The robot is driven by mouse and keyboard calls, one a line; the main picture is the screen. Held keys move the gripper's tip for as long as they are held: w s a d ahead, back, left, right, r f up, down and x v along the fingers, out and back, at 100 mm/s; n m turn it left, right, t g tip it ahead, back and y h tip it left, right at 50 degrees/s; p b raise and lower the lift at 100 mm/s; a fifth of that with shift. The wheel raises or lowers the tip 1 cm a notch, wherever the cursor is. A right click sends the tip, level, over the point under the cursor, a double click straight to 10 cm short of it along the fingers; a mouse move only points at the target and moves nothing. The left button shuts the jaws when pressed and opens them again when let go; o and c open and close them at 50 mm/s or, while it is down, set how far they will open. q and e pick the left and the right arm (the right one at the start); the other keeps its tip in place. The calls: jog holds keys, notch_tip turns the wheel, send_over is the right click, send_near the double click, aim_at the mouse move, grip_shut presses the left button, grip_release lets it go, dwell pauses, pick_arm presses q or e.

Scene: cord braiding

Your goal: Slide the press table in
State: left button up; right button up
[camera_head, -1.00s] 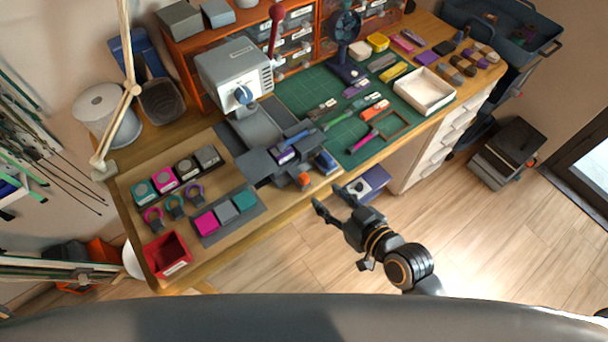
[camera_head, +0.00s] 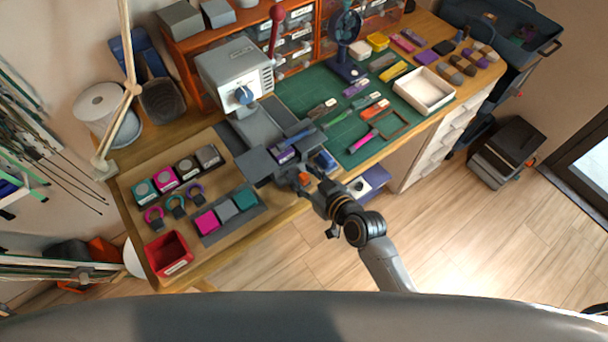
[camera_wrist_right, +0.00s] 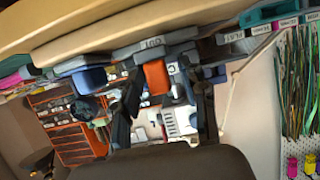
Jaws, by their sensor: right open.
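The grey press (camera_head: 225,68) stands at the back of the bench. Its press table (camera_head: 256,166) is pulled out towards the bench's front edge, with a purple piece on it. An orange handle (camera_head: 304,178) is at its front; it also shows in the right wrist view (camera_wrist_right: 156,77), below a label reading "OUT". My right gripper (camera_head: 306,187) is open at the handle. In the wrist view its dark fingers stand either side of the handle; I cannot tell whether they touch it. My left gripper is out of view.
Coloured blocks and rings lie on the bench left of the press table, near a red bin (camera_head: 168,255). A green mat (camera_head: 345,112) with tools and a white tray (camera_head: 424,90) lies to the right. The floor in front is clear.

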grip_shut()
jog(key=w+a+b, duration=0.1)
jog(key=w+a, duration=0.1)
jog(key=w, duration=0.1)
jog(key=w+a, duration=0.3)
jog(key=w, duration=0.1)
jog(key=w+a+b, duration=0.1)
jog(key=w+a, duration=0.1)
jog(key=w, duration=0.1)
jog(key=shift+w+a+b, duration=0.25)
jog(key=shift+a+b, duration=0.05)
jog(key=shift+a, duration=0.05)
jog(key=shift+r, duration=0.1)
grip_release()
jog(key=shift+w, duration=0.1)
jog(key=shift+v, duration=5.95)
